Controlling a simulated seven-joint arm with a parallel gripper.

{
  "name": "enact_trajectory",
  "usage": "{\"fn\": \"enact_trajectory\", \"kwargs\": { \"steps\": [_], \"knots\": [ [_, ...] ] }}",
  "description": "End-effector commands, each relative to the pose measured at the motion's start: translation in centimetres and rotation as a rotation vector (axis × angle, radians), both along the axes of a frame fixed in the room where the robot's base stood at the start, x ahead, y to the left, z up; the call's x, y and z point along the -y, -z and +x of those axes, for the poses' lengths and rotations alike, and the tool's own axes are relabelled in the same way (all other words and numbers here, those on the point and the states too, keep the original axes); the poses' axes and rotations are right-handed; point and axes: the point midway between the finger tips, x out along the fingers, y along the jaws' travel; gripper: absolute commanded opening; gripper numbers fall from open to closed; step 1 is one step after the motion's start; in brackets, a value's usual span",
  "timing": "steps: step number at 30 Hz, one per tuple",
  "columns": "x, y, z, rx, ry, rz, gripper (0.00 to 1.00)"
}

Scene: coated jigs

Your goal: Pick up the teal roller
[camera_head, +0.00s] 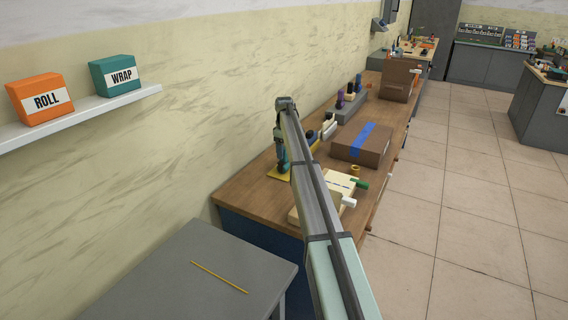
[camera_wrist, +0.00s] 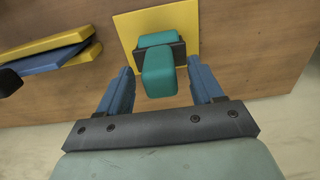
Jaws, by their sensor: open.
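The teal roller (camera_wrist: 160,78) shows in the wrist view as a teal block seen nearly end-on, with a dark band across it and a wider teal part behind. It appears to stand on a yellow square pad (camera_wrist: 190,20) on the wooden bench. My gripper (camera_wrist: 160,66) is open, its two blue fingers on either side of the roller, with a gap on each side. The depth between fingertips and roller is hard to judge. In the head view my arm reaches down near the wall above the yellow pad (camera_head: 279,174); the roller is hard to tell from my gripper there.
Yellow and blue bars (camera_wrist: 50,55) lie left of the pad in the wrist view. In the head view, a taped brown box (camera_head: 362,150) and a cream block (camera_head: 342,185) stand on the bench (camera_head: 240,198) to the right. A grey table (camera_head: 180,275) is in front.

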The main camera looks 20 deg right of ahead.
Motion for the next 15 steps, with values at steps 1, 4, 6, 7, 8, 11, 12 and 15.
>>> {"fn": "enact_trajectory", "kwargs": {
  "steps": [1,4,6,7,8,11,12,15],
  "knots": [
    [-0.1,0.8,-0.1,-0.001,0.0,0.001,0.66],
    [-0.1,2.1,0.0,0.0,0.0,0.0,0.66],
    [-0.1,2.5,0.0,0.0,0.0,0.0,0.66],
    [-0.1,2.6,0.0,0.0,0.0,0.0,0.66],
    [0.0,2.7,0.0,0.0,0.0,0.0,0.66],
    [0.0,2.6,0.0,0.0,0.0,0.0,0.66],
    [0.0,2.6,0.0,0.0,0.0,0.0,0.66],
    [0.0,2.6,0.0,0.0,0.0,0.0,0.59]
  ]
}}
